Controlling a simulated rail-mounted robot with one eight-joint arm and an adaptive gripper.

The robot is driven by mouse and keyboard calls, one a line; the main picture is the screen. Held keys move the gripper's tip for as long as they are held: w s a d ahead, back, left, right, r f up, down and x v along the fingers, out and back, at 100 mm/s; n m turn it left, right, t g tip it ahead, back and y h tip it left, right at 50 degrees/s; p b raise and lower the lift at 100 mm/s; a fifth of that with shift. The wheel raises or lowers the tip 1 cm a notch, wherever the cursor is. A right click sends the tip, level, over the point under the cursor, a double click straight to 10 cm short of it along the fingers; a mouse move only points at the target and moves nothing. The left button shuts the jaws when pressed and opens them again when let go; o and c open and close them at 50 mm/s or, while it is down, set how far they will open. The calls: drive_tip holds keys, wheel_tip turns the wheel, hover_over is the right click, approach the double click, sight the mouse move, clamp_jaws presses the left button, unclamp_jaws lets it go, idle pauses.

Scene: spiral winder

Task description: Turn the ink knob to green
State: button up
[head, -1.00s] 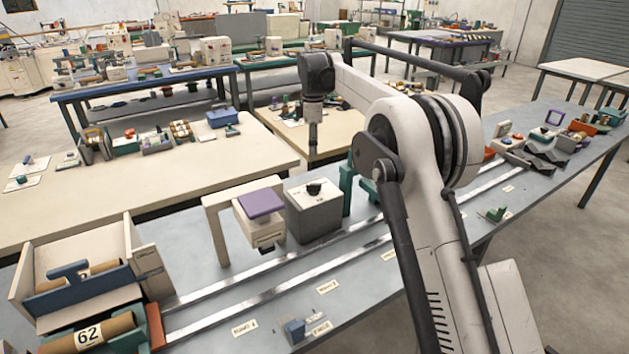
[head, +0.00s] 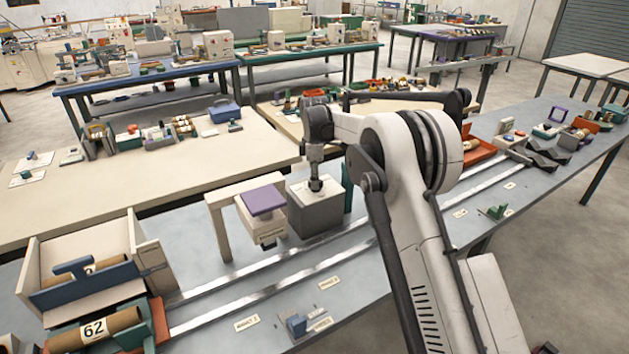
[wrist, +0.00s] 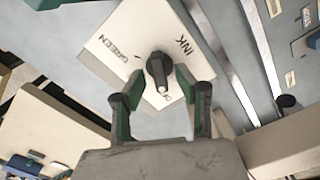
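The ink knob (wrist: 158,68) is a black knob on the pale top of a grey box (head: 318,213). In the wrist view, "INK" is printed to its upper right and "GREEN" to its upper left. Its white-marked end points down in the picture, near a partly hidden label, away from "GREEN". My gripper (wrist: 156,97) is open, its green-padded fingers apart and on either side of the knob's lower end. I see no clear contact. In the head view my gripper (head: 316,186) is over the box top and hides the knob.
A white stand with a purple-topped unit (head: 263,200) is close to the left of the box. Metal rails (head: 270,288) run along the bench in front.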

drive_tip(key=shift+f, duration=0.45)
clamp_jaws()
drive_tip(key=shift+m+b, duration=0.3)
drive_tip(key=shift+f+m+b, duration=0.1)
drive_tip(key=shift+m+b, duration=0.6)
drive_tip(key=shift+m, duration=0.2)
drive_tip(key=m+b, duration=0.2)
drive_tip(key=m, duration=0.1)
drive_tip(key=shift+w+m, duration=0.1)
drive_tip(key=shift+m, duration=0.2)
drive_tip(key=m+b, duration=0.2)
drive_tip(key=m, duration=0.3)
drive_tip(key=shift+d+m, duration=0.1)
drive_tip(key=shift+m, duration=0.3)
